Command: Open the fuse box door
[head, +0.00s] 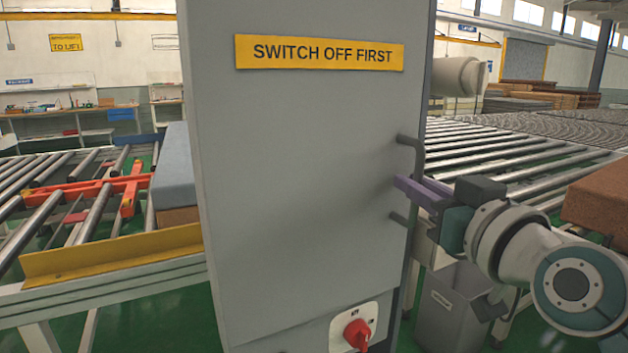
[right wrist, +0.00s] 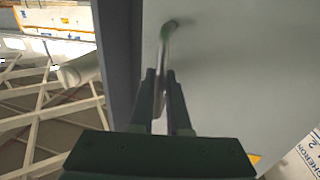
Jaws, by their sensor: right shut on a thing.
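The grey fuse box door (head: 300,190) fills the middle of the head view, with a yellow sign reading "SWITCH OFF FIRST" (head: 320,53) near its top. It looks closed, though its edge is hard to judge. A dark bar handle (head: 410,147) stands on its right side. My right gripper (head: 408,190) has its purple fingers around the middle of the handle. In the right wrist view the fingers (right wrist: 162,95) close on the handle bar (right wrist: 166,38). A red rotary switch (head: 356,334) on a white plate sits below the door. My left gripper is not in view.
Roller conveyors (head: 540,150) run behind on the right, and more rollers (head: 90,205) with a yellow edge plate (head: 110,252) lie on the left. A brown block (head: 600,195) is beside my right arm. A grey bin (head: 450,305) stands below it.

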